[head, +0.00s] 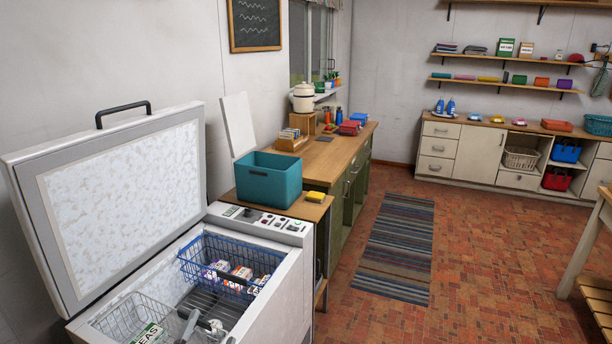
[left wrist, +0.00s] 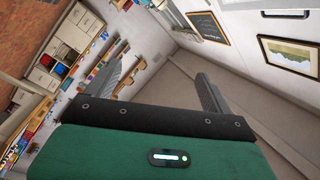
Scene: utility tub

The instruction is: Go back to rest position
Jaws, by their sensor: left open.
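Past the fingers the left wrist view shows the room tilted, with the wall and shelves at a distance. My right gripper is in neither view.
The chest freezer (head: 296,265) stands open, its lid (head: 110,205) raised at left. A blue wire basket (head: 228,262) inside holds several cartons. A teal bin (head: 268,180) stands on the counter beyond. Floor around the striped rug (head: 397,245) is clear.

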